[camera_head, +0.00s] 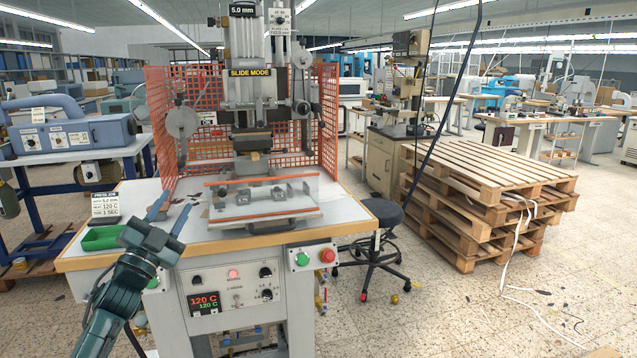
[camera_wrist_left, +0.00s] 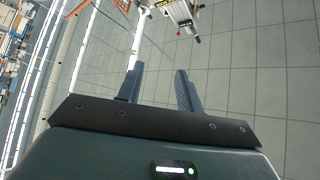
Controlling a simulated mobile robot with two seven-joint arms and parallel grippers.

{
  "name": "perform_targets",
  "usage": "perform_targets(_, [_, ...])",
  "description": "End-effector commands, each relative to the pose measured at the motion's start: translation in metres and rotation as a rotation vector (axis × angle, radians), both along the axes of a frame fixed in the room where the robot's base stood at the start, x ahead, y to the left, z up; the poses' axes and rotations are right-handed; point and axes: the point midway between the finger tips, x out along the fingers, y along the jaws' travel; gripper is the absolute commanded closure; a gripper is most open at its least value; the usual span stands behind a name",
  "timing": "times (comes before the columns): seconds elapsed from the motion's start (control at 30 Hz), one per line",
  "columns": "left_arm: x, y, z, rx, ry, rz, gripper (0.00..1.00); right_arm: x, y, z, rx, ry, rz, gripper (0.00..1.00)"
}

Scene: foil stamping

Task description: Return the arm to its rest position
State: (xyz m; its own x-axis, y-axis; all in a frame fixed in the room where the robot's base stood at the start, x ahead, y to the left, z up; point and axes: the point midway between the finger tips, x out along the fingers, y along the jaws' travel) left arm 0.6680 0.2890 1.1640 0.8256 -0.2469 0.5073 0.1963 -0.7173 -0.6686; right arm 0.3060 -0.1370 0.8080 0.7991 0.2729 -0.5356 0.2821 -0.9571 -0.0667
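My left gripper (camera_head: 168,212) is at the left front corner of the stamping machine's table, with its fingers pointing up and spread apart. It is open and empty. In the left wrist view its two fingers (camera_wrist_left: 158,88) stand apart with nothing between them. The stamping machine (camera_head: 252,110) stands behind and to the right of the gripper. My right gripper is not in either view.
A green tray (camera_head: 100,238) and a settings sign (camera_head: 105,206) sit on the table's left side, close to my left gripper. Control buttons (camera_head: 327,255) and a display line the front. A stool (camera_head: 382,212) and stacked pallets (camera_head: 480,180) stand to the right.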

Motion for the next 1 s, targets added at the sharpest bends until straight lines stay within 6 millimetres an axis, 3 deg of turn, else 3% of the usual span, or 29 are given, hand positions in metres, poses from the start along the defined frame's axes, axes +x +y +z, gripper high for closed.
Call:
perform_targets(0.1, [0.019,0.033,-0.026,-0.179,0.185,0.109,0.64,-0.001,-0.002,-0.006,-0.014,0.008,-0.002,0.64])
perform_targets(0.2, [0.028,0.051,-0.051,-0.297,0.331,0.173,0.64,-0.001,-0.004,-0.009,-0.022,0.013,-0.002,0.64])
perform_targets(0.43, [0.031,0.069,-0.113,-0.504,0.648,0.257,0.64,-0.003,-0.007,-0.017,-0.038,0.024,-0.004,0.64])
perform_targets(0.5, [0.015,0.051,-0.145,-0.485,0.682,0.237,0.64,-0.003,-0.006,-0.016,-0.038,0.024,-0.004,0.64])
perform_targets(0.67, [-0.023,0.018,-0.202,-0.471,0.765,0.201,0.64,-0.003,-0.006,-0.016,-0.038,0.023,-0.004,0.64])
perform_targets(0.77, [-0.056,-0.006,-0.242,-0.47,0.831,0.173,0.64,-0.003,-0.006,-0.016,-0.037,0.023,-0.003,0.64])
perform_targets(0.87, [-0.102,-0.034,-0.283,-0.474,0.91,0.14,0.64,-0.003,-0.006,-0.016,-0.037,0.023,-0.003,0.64])
perform_targets(1.0, [-0.185,-0.077,-0.335,-0.502,1.038,0.088,0.64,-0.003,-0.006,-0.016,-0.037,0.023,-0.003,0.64])
